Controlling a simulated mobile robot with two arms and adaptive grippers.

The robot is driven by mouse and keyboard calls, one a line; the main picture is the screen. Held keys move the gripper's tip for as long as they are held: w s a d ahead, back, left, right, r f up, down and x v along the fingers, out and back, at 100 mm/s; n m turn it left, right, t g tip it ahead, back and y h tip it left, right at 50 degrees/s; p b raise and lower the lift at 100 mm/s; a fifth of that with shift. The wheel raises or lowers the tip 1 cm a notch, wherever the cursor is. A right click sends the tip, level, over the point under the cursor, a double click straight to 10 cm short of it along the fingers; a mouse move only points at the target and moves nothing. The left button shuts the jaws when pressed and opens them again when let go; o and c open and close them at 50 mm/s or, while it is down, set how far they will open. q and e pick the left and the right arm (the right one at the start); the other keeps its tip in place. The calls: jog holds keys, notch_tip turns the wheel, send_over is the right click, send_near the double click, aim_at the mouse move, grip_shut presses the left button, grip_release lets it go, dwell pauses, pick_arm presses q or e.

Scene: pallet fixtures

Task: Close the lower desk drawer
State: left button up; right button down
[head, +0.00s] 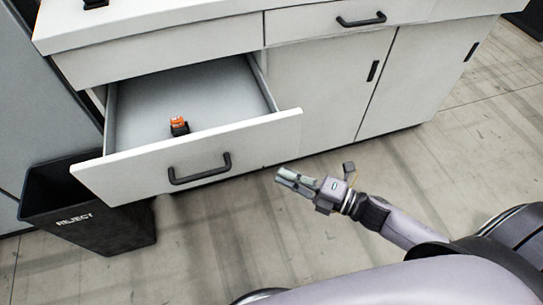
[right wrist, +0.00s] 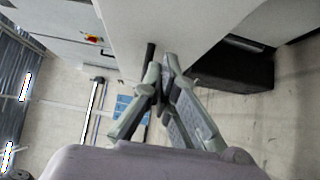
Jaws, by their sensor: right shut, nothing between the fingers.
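The lower desk drawer (head: 190,152) is pulled far out of the white desk, with a black bar handle (head: 199,170) on its front. A small orange and black object (head: 179,125) lies inside it. My right gripper (head: 281,176) is shut and empty. In the right wrist view the fingertips (right wrist: 169,62) overlap the lower part of the drawer front (right wrist: 160,25), beside the dark handle; contact cannot be told. My left gripper is not in view.
A black bin marked REJECT (head: 95,222) stands on the floor under the drawer's left end. An upper drawer (head: 320,20) and two cabinet doors (head: 325,85) are shut. The floor (head: 230,240) in front of the desk is clear.

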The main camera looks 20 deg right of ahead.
aim_at(253, 151)
jog(key=shift+w+a+p, duration=0.1)
jog(key=shift+w+a, duration=0.3)
jog(key=shift+w, duration=0.65)
jog(key=shift+w+a+p, duration=0.1)
jog(key=shift+w+a, duration=0.25)
jog(key=shift+w, duration=0.7)
jog(key=shift+w+a+p, duration=0.1)
jog(key=shift+w+a, duration=0.3)
jog(key=shift+w, duration=0.65)
